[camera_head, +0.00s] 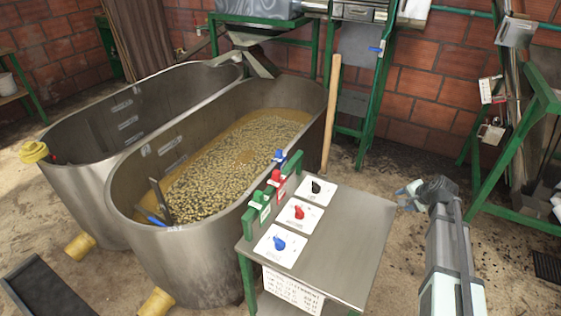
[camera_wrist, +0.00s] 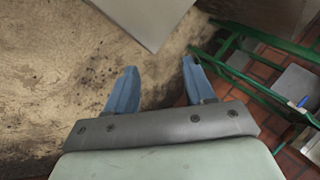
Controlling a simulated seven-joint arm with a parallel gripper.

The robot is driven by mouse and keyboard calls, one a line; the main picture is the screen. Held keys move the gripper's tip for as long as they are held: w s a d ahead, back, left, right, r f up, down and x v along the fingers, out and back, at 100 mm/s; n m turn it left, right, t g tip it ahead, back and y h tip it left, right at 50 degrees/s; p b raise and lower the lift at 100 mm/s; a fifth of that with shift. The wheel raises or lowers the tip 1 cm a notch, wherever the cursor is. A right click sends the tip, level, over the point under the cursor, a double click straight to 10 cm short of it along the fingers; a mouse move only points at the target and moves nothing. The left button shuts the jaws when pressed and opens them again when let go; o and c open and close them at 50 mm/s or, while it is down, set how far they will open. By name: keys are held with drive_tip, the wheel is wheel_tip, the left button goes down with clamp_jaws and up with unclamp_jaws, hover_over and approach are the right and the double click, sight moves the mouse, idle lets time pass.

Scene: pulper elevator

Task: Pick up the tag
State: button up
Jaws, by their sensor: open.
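Several small tag-like pieces stand on a green rack on the metal table (camera_head: 345,235): a green piece with a white label (camera_head: 258,199), a red piece (camera_head: 275,178) and a blue piece (camera_head: 279,156). I cannot tell which one is the tag. My gripper (camera_head: 403,196) is to the right of the table in the head view, apart from the rack. In the wrist view, its two blue fingers are spread with nothing between them (camera_wrist: 158,70). No tag is clear in the wrist view.
Three white plates with a black knob (camera_head: 316,187), a red knob (camera_head: 299,212) and a blue knob (camera_head: 279,243) lie beside the rack. Metal tanks (camera_head: 190,262) stand to the left. A wooden pole (camera_head: 331,110) rises behind the table. Green frames (camera_head: 515,135) stand at right.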

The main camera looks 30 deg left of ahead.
drive_tip(key=s+a+r+m+t+y, duration=0.1)
drive_tip(key=s+a+r+t+y, duration=0.15)
drive_tip(key=a+r, duration=1)
drive_tip(key=s+a+r+m+t+y, duration=0.1)
drive_tip(key=s+a+r+m+t, duration=0.15)
drive_tip(key=a+r, duration=1)
drive_tip(key=n+g+h, duration=0.8)
drive_tip(key=n+g, duration=0.3)
drive_tip(key=n, duration=1.7)
hover_over(280, 150)
wheel_tip(280, 150, down, 11)
wheel_tip(280, 150, down, 13)
drive_tip(key=shift+s+d, duration=0.1)
drive_tip(key=shift+c, duration=0.4)
clamp_jaws()
